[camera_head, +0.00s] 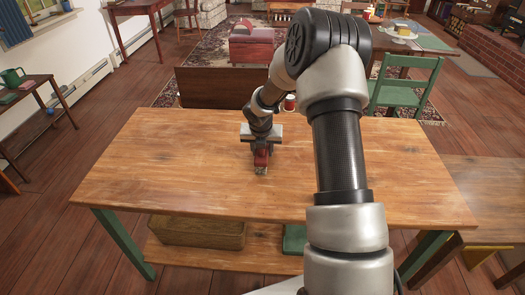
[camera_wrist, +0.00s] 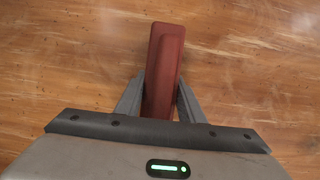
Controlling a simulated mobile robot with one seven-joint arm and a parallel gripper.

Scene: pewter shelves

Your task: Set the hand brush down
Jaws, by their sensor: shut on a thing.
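The hand brush (camera_head: 261,160) has a dark red handle and is held in my gripper (camera_head: 260,150) over the middle of the wooden table (camera_head: 160,160). In the wrist view the red brush (camera_wrist: 165,65) stands between the two grey fingers of my gripper (camera_wrist: 158,98), which are shut on it. Its lower end in the head view is at or just above the tabletop; I cannot tell whether it touches. The part of the brush nearest the palm is hidden by the gripper in the wrist view.
The tabletop is bare to the left of my gripper. A red and white object (camera_head: 289,102) stands near the far edge. A wicker basket (camera_head: 198,232) and a green object (camera_head: 294,239) are on the lower shelf. A green chair (camera_head: 405,88) stands behind the table.

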